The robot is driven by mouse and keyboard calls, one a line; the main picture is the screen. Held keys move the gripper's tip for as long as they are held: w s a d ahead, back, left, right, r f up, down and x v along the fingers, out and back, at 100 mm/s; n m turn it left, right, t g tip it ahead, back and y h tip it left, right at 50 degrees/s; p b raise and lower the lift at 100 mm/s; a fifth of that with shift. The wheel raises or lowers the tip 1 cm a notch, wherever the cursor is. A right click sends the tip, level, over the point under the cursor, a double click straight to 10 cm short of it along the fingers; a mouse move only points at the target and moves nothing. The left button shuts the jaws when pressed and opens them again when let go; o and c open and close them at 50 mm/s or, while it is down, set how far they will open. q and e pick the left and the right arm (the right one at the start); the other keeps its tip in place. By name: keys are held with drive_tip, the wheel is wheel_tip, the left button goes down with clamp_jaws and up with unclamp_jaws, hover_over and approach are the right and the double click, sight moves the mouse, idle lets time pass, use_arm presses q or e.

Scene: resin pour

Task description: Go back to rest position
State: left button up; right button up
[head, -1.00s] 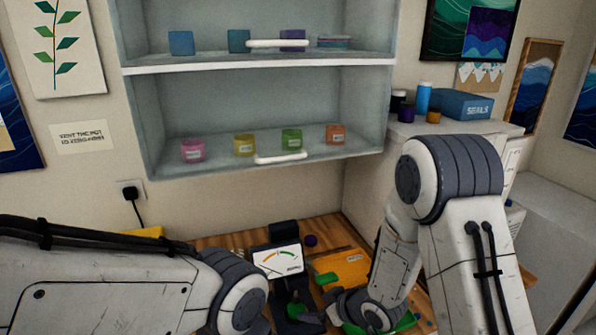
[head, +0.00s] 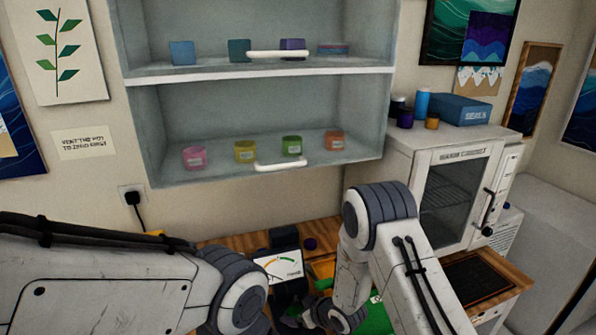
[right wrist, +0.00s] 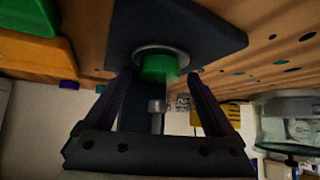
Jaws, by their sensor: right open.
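My right gripper (right wrist: 160,92) is open in the right wrist view. Its two dark fingers stand either side of a green knob (right wrist: 160,68) on a dark plate (right wrist: 205,30). The knob lies at or beyond the fingertips; I cannot tell whether they touch it. In the head view my right arm bends down to the bench beside a dark meter with a white dial (head: 278,266), and its wrist partly hides the bench. My left arm comes in from the left, low in the picture; its gripper is not in view.
A shelf (head: 250,74) with several coloured jars hangs above the wooden bench (head: 325,228). A white cabinet (head: 408,150) with a glass door stands at right, with a blue box (head: 460,110) on top. A green mat (head: 378,318) lies below my right arm.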

drive_tip(key=s+d+b, duration=0.1)
drive_tip(key=s+d, duration=0.3)
drive_tip(key=s, duration=0.1)
drive_tip(key=s+d, duration=0.5)
drive_tip(key=shift+r+b, duration=0.1)
drive_tip(key=shift+b, duration=0.25)
drive_tip(key=s+d+p, duration=0.6)
drive_tip(key=s+d, duration=0.6)
drive_tip(key=s, duration=0.2)
drive_tip(key=w+a+n+g+y+b, duration=0.1)
drive_tip(key=w+a, duration=0.3)
drive_tip(key=w, duration=0.4)
drive_tip(key=shift+w+n+b, duration=0.35)
drive_tip(key=shift+n+b, duration=0.25)
drive_tip(key=shift+b, duration=0.2)
